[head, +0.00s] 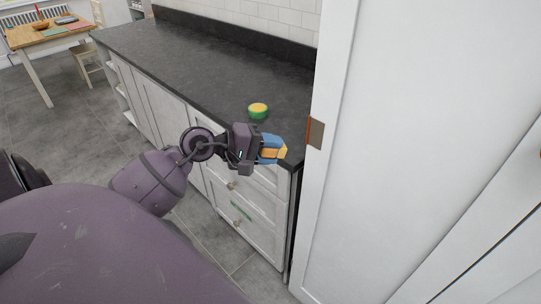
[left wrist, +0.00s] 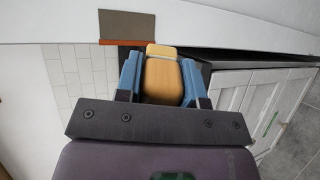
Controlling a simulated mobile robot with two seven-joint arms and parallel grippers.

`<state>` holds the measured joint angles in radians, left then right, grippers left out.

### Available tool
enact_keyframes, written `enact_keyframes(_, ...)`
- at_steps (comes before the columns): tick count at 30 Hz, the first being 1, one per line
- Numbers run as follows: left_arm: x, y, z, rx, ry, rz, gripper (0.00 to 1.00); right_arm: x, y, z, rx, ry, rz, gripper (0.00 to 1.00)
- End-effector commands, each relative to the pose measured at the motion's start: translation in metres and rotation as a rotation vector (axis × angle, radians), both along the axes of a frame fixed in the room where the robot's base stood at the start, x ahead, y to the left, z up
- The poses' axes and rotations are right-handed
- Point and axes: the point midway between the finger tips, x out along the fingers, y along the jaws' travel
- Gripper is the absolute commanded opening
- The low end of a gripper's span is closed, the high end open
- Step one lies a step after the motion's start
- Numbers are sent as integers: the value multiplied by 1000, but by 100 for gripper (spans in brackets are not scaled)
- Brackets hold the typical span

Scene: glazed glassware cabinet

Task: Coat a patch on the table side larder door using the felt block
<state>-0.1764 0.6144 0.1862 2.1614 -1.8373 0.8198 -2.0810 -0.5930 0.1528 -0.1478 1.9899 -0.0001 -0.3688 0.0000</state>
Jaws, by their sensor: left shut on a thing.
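My left gripper (head: 272,150) is shut on the felt block (head: 282,151), yellow-orange, between its blue fingers. In the left wrist view the block (left wrist: 163,80) sits between the fingers, its paler yellow end pointing at the door. The white larder door (head: 345,200) stands upright to the right of the gripper. A brown patch (head: 316,133) with an orange-red edge is on the door, a little above and right of the block; it also shows in the left wrist view (left wrist: 127,24). In the head view a small gap shows between block and door. My right gripper is not in view.
A round green and yellow tin (head: 258,112) stands on the dark worktop (head: 190,65), behind the gripper. White drawers (head: 255,225) with knobs and a green strip are below. A wooden table (head: 40,34) and chair (head: 86,62) are far left. Grey floor lies between.

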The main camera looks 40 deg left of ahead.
Motion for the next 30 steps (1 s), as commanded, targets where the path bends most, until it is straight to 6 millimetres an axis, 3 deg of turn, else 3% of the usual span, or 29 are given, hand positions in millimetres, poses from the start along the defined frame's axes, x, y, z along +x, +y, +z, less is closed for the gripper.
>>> enact_keyframes(8, 10, -1, 1, -9, -21, -1, 12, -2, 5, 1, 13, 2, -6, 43)
enact_keyframes(21, 49, -4, 0, -9, -19, -1, 12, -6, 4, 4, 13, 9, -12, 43)
enact_keyframes(30, 60, -5, 0, -9, -19, -2, 12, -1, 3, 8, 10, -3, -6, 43)
